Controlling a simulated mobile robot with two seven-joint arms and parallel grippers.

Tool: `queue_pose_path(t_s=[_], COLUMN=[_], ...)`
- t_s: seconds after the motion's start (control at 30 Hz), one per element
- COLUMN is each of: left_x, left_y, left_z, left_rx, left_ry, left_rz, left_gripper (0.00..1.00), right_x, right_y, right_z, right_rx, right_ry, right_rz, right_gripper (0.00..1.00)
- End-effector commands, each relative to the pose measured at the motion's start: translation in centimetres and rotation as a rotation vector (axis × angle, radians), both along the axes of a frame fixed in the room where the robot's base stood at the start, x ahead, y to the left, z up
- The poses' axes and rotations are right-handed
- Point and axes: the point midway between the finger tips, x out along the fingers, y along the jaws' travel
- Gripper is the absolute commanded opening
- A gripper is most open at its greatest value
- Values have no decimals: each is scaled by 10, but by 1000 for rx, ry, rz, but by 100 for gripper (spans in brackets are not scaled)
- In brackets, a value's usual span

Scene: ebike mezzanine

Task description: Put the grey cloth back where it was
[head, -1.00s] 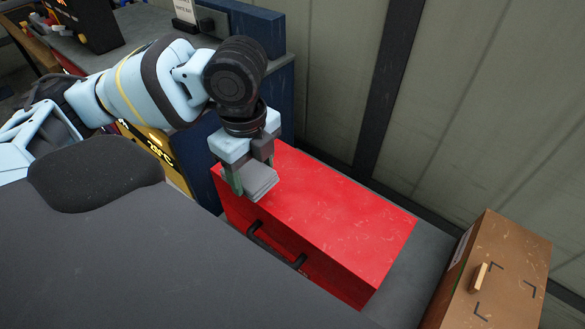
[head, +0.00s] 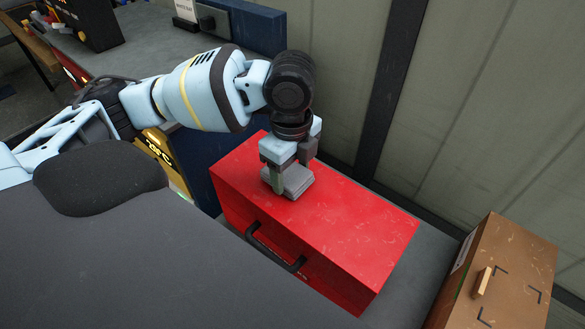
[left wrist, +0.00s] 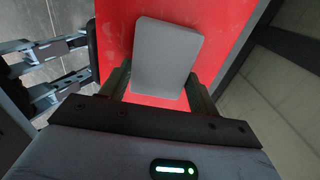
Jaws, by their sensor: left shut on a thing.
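The grey cloth (head: 297,183) is a small folded pad between the fingers of my left gripper (head: 287,178), which is shut on it. In the head view it is over the left part of the top of the red box (head: 345,222). I cannot tell whether the cloth touches the lid. In the left wrist view the cloth (left wrist: 167,55) extends out past the gripper's fingers (left wrist: 160,88), with the red top (left wrist: 115,30) behind it. My right gripper is not in view.
The red box has a black handle (head: 272,248) on its front and stands on a grey surface (head: 412,275). A brown box (head: 508,270) with a wooden handle is to the right. A wall (head: 480,110) rises behind. The right part of the red top is clear.

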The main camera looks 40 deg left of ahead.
Motion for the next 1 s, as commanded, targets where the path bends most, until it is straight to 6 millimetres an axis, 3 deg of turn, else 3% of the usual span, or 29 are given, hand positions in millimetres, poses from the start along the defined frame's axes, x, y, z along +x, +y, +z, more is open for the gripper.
queue_pose_path(t_s=[0.37, 0.4, 0.57, 0.87, 1.0], left_x=[0, 0, 0, 0, 1], left_y=[0, 0, 0, 0, 0], left_z=[-3, -3, -3, -2, 10], left_rx=[0, 0, 0, 0, -2], left_ry=[-2, -2, -2, -3, -6], left_rz=[0, 0, 0, 0, 0], left_gripper=[40, 64, 83, 83, 83], right_x=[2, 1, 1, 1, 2], right_y=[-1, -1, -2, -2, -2], right_z=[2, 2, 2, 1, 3], right_rx=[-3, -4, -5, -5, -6], right_ry=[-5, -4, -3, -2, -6], right_rz=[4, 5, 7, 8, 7], right_gripper=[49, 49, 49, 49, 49])
